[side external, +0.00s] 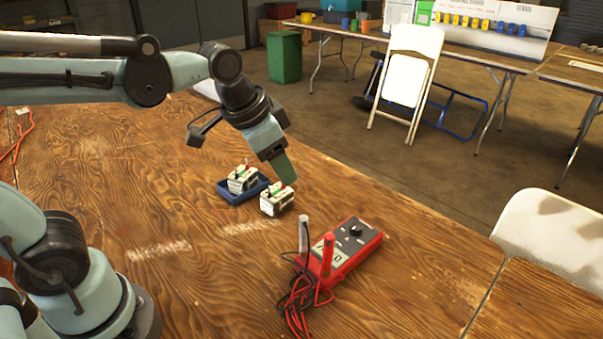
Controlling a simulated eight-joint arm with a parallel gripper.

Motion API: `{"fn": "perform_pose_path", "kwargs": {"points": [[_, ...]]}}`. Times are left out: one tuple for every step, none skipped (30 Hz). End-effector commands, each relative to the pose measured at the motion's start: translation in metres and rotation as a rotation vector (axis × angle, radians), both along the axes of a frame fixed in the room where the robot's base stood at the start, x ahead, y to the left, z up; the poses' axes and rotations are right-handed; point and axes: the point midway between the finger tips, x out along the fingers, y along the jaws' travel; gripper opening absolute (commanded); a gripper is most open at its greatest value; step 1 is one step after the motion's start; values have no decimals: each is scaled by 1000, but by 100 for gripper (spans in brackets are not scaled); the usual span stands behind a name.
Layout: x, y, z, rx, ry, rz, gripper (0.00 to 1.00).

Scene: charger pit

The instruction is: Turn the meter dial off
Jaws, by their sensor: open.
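A red meter (368,246) with a dark face lies on the wooden table, right of centre in the side external view. Its round black dial (355,231) is on the face towards the far end; the setting is too small to read. Two probes, one grey (303,236) and one red (328,252), stand at its near left side. My gripper (286,172) points down, up and to the left of the meter, close above a small white block-shaped module (277,199). Whether it touches the module I cannot tell. Its fingers are seen edge-on, and nothing shows held between them.
A second white module (242,180) sits in a blue tray (226,192) left of my gripper. Black and red cables (298,305) bunch at the meter's near end. The wooden table (420,290) is clear right of the meter. A white chair (552,235) stands beyond the edge.

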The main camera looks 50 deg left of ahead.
Motion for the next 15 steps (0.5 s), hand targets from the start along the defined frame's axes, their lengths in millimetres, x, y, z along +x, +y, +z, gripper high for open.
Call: {"fn": "perform_pose_path", "kwargs": {"points": [[11, -8, 4, 18, 29, -52, 53], [16, -11, 6, 29, 48, -83, 53], [24, -17, 8, 43, 72, -124, 53], [29, -21, 9, 53, 89, -155, 53], [34, -25, 10, 63, 107, -186, 53], [41, -31, 11, 77, 131, -228, 53], [46, -35, 11, 86, 147, -259, 53], [51, -40, 10, 95, 165, -291, 53], [58, -46, 10, 107, 189, -333, 53], [63, -50, 9, 115, 205, -365, 53], [68, -55, 8, 124, 223, -397, 53], [74, -61, 6, 134, 246, -438, 53], [79, -66, 5, 142, 262, -470, 53], [83, -71, 3, 149, 278, -500, 53], [87, -77, 1, 157, 299, -538, 53]]}}
